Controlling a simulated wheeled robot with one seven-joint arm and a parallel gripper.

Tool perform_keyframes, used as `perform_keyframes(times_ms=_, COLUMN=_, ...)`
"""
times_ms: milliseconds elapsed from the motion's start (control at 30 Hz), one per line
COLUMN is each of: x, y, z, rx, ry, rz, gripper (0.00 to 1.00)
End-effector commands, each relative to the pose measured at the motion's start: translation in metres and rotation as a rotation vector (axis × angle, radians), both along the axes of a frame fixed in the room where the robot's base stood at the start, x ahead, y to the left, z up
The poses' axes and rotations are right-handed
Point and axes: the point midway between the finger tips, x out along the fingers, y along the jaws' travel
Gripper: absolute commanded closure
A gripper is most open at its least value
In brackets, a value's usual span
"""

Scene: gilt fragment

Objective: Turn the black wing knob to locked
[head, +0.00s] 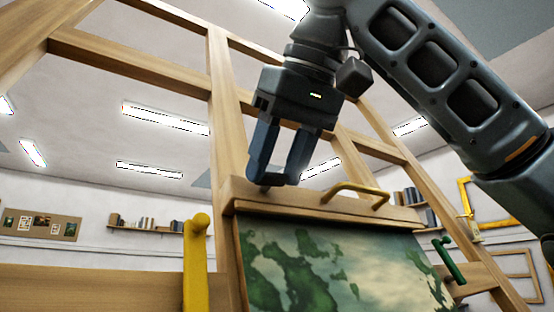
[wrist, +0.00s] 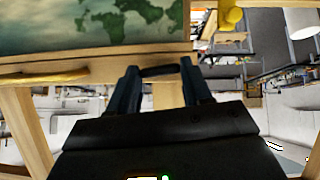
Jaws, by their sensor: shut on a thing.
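The black wing knob (wrist: 160,70) sits on the wooden top bar (head: 300,202) of an easel, above a green and cream painting (head: 330,265). In the wrist view it is a dark bar lying roughly across the picture, between the two fingertips. In the head view only a small dark bit of it (head: 264,188) shows below the fingers. My gripper (head: 273,182) reaches down from above and is shut on the knob; it also shows in the wrist view (wrist: 159,72). No locked mark is readable.
A yellow handle (head: 345,190) is on the top bar, right of my gripper. A yellow lever (head: 196,260) stands left of the painting and a green handle (head: 450,262) is at its right. Wooden easel posts (head: 222,110) rise close behind my gripper.

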Motion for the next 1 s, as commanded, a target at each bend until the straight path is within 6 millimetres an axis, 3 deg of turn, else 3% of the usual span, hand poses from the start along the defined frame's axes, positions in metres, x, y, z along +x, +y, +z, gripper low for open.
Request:
perform_keyframes(times_ms=833, x=0.0009, y=-0.0012, z=-0.0012, rx=0.106, ry=0.075, rz=-0.059, gripper=0.82)
perform_keyframes(times_ms=867, x=0.0009, y=-0.0013, z=-0.0011, rx=0.106, ry=0.075, rz=-0.059, gripper=0.50)
perform_keyframes(times_ms=1000, x=0.0009, y=-0.0012, z=-0.0009, rx=0.106, ry=0.074, rz=-0.058, gripper=0.37)
